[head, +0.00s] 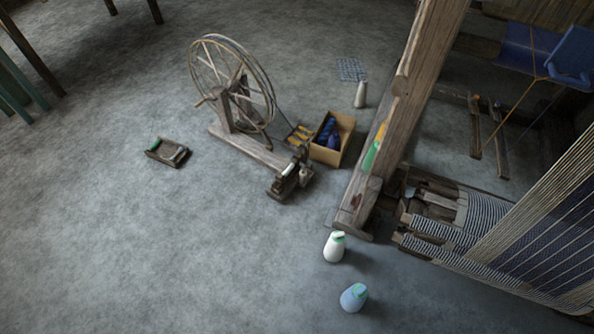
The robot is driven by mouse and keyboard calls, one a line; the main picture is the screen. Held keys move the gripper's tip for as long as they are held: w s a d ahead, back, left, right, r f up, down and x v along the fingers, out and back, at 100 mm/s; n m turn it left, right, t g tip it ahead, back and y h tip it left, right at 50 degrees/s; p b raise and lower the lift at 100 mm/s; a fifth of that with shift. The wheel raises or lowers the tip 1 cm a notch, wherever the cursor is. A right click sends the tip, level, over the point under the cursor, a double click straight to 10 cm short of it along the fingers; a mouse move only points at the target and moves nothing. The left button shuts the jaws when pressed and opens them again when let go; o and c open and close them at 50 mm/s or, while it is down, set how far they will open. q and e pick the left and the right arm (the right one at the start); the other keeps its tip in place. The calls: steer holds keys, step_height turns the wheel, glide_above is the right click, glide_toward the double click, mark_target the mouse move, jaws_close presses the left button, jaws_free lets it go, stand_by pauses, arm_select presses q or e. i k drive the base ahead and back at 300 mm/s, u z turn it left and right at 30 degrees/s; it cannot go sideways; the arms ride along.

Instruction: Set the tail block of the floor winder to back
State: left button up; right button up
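The floor winder (262,155) stands on the grey floor left of the loom, with a large spoked wheel (228,85) on an upright post. A dark wooden block assembly (290,180) sits at the near right end of its base and carries a pale bobbin or spool. This looks like the tail block end, but its exact setting is too small to tell. Neither of my grippers is in view.
The loom's thick wooden post (395,110) and striped cloth roll (470,225) fill the right side. A cardboard box (332,138) with blue yarn stands beside the winder. Cones (335,247) (353,297) stand in front. A small tray (167,152) lies left. The near left floor is clear.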

mark_target(280, 177)
steer(key=z, duration=0.1)
steer(key=i, duration=0.55)
steer(key=u, duration=2.75)
steer(key=k, duration=1)
steer(key=z, duration=1.1)
steer(key=i, duration=1)
